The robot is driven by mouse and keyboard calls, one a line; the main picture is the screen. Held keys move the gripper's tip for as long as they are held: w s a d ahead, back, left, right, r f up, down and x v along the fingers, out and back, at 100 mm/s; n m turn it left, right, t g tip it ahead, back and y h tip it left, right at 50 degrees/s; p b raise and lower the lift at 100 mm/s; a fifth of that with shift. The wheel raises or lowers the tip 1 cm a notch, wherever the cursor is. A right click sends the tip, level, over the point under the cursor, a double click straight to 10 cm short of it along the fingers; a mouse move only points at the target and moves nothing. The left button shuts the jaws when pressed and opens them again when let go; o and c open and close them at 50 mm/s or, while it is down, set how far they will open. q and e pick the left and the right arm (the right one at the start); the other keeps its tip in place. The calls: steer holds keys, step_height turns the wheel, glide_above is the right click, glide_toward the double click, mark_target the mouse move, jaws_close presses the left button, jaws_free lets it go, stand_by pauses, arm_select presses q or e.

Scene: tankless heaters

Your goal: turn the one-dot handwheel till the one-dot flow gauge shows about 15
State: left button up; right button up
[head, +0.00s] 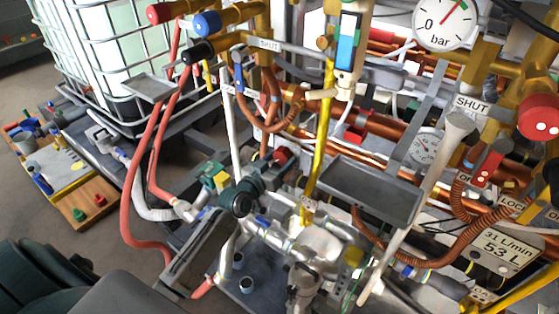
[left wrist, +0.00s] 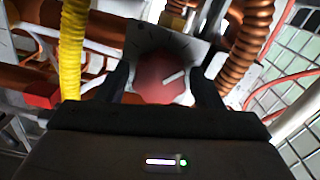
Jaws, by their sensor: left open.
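A red six-sided knob (left wrist: 160,80) with a white pointer line, likely a handwheel, sits before a grey plate with tick marks in the left wrist view. My left gripper (left wrist: 160,92) is open, one dark finger on each side of this knob; I cannot tell whether they touch it. In the head view my left gripper (head: 266,173) is a small dark shape beside a red part (head: 283,156). A tube gauge with blue filling (head: 347,45) stands above it; its scale and any dot mark are too small to read. My right gripper is not in view.
Copper pipes and hoses crowd the area. A yellow pipe (head: 324,140) and a grey tray (head: 370,190) are right of the gripper. A round bar gauge (head: 447,22) is top right. A display (head: 500,250) reads 31 L/min, 53 L. Red hoses (head: 133,200) hang left.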

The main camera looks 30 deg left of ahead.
arm_select(q)
steer(key=s+a+p, duration=0.1)
steer(key=s+p, duration=0.2)
steer(key=s, duration=0.7)
steer(key=shift+s+a, duration=0.2)
steer(key=shift+s, duration=0.1)
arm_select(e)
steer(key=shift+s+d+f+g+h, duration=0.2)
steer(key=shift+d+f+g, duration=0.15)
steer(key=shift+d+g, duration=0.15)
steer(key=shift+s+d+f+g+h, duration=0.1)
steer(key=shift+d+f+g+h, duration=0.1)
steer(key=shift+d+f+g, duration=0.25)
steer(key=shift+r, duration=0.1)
